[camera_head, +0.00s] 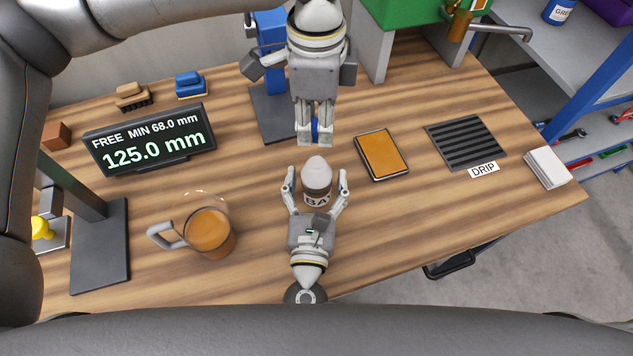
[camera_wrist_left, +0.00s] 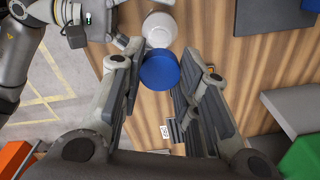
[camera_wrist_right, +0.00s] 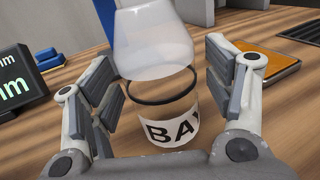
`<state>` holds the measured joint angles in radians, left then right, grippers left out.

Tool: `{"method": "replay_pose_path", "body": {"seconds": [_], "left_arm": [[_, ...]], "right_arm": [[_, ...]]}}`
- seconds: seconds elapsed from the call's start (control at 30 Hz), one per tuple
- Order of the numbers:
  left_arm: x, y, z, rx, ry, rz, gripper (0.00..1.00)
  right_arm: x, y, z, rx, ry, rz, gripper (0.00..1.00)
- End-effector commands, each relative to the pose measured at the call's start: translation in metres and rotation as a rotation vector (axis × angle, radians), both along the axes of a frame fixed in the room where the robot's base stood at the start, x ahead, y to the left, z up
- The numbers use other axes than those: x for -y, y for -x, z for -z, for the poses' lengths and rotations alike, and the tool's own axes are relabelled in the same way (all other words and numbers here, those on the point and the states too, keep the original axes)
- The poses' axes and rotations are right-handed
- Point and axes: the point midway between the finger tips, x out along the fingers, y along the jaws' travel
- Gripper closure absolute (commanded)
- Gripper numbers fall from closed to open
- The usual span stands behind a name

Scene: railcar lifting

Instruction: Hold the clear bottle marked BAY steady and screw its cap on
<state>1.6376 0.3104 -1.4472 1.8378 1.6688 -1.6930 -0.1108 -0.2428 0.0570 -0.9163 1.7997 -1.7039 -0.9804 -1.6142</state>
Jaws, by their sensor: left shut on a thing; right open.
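The clear bottle marked BAY (camera_head: 317,181) stands upright on the bench, with a pale, cloudy upper part and a white label. My right gripper (camera_head: 316,176) is open, with one finger on each side of the bottle. The right wrist view shows gaps between the fingers and the bottle (camera_wrist_right: 165,100). My left gripper (camera_head: 318,138) is shut on a blue cap (camera_wrist_left: 159,69), beyond the bottle in the head view. In the left wrist view the cap overlaps the edge of the bottle's pale top (camera_wrist_left: 160,32). Its height above the bottle is hard to tell. The fingers mostly hide the cap in the head view.
A jug of orange-brown liquid (camera_head: 208,232) stands left of the bottle. A display (camera_head: 150,140) reads 125.0 mm. An orange-topped pad (camera_head: 382,155) and a drip grate (camera_head: 465,142) lie to the right. A blue stand (camera_head: 270,100) is behind my left gripper.

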Motion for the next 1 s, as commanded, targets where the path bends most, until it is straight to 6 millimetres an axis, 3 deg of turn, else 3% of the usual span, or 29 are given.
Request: {"method": "replay_pose_path", "body": {"seconds": [0.07, 0.57, 0.67, 1.0], "left_arm": [[0.000, 0.000, 0.000, 0.000, 0.000, 0.000, 0.80], [0.000, 0.000, 0.000, 0.000, 0.000, 0.000, 0.80], [0.000, 0.000, 0.003, -0.001, 0.000, 0.000, 0.80], [-0.001, 0.001, 0.047, -0.003, 0.000, 0.000, 0.80]], "right_arm": [[0.000, 0.000, 0.000, 0.000, 0.000, 0.000, 0.29], [0.000, 0.000, 0.000, 0.000, 0.000, 0.000, 0.94], [0.000, 0.000, 0.000, 0.000, 0.000, 0.000, 0.95], [0.000, 0.000, 0.000, 0.000, 0.000, 0.000, 0.95]]}}
